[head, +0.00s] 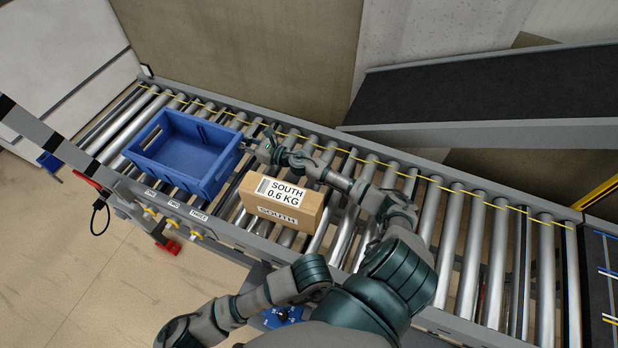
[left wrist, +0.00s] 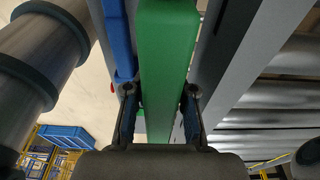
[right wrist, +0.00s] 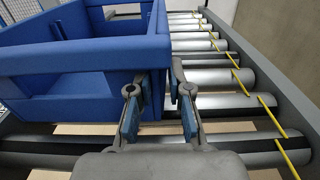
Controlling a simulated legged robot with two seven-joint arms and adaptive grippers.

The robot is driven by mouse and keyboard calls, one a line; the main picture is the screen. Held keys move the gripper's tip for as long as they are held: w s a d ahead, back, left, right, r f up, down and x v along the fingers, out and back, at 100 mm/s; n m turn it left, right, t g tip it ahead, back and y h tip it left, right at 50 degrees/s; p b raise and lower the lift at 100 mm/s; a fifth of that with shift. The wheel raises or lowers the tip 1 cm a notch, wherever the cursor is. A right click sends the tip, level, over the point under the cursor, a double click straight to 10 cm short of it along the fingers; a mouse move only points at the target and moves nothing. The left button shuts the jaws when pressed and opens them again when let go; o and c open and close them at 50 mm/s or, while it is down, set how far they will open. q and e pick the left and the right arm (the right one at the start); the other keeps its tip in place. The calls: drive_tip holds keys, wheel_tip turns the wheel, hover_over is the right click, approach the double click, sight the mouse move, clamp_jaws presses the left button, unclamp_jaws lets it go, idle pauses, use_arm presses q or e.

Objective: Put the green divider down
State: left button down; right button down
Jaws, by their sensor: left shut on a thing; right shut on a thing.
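The green divider (left wrist: 166,60) runs upright through the left wrist view, between the fingers of my left gripper (left wrist: 160,105), which is shut on it. The head view shows my left forearm at the bottom, but neither that gripper nor the divider. The blue tote (head: 190,158) sits on the rollers at the left in the head view. It looks empty. My right gripper (head: 255,146) is at its right wall. In the right wrist view the fingers (right wrist: 160,105) are shut on the wall of the tote (right wrist: 75,90).
A brown box (head: 281,205) labelled SOUTH 0.6 KG stands on the rollers right of the tote, close to my right arm. Bare rollers (head: 485,245) lie to the right. A dark belt (head: 490,85) runs behind. A blue crate (left wrist: 66,136) shows far off in the left wrist view.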

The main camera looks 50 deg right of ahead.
use_arm(q)
wheel_tip(320, 180, down, 10)
drive_tip(key=shift+f, duration=0.1)
idle(0.7)
drive_tip(key=c, duration=1)
unclamp_jaws()
drive_tip(key=shift+f, duration=0.1)
drive_tip(key=shift+o, duration=0.2)
